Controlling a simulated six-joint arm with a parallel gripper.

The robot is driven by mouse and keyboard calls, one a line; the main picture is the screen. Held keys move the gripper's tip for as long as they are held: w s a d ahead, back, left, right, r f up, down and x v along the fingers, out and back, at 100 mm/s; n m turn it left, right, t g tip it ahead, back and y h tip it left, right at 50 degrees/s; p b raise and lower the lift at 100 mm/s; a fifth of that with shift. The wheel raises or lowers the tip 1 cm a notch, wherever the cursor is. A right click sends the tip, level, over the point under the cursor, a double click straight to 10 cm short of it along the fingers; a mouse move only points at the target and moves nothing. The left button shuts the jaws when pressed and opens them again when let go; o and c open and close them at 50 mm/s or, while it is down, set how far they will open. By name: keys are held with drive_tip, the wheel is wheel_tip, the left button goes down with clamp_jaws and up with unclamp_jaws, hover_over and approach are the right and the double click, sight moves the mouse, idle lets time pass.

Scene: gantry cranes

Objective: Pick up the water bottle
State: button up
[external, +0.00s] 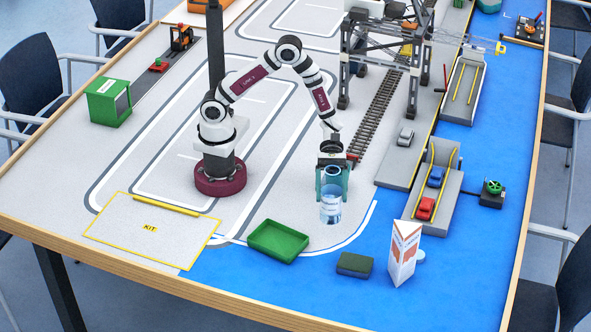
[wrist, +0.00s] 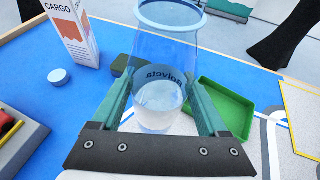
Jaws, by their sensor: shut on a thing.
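A clear, light-blue water bottle (external: 330,205) is upright between the teal fingers of my gripper (external: 332,182). In the wrist view the bottle (wrist: 162,80) fills the middle, with dark lettering on its side and an open-looking round rim at the top. The fingers of my gripper (wrist: 163,110) are on either side of it and shut on it. I cannot tell for sure whether its base touches the table.
A green tray (external: 278,241) lies left of and nearer than the bottle. A dark green sponge-like block (external: 354,265) and a white-orange cargo carton (external: 403,253) stand nearby. A small round cap (wrist: 59,78) lies by the carton. Ramps with toy cars (external: 425,208) are to the right.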

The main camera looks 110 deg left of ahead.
drive_tip(key=s+d+r, duration=0.5)
drive_tip(key=s+d, duration=0.1)
drive_tip(key=shift+s+d+r, duration=0.15)
drive_tip(key=shift+d+r, duration=0.1)
drive_tip(key=shift+d, duration=0.15)
idle(2.0)
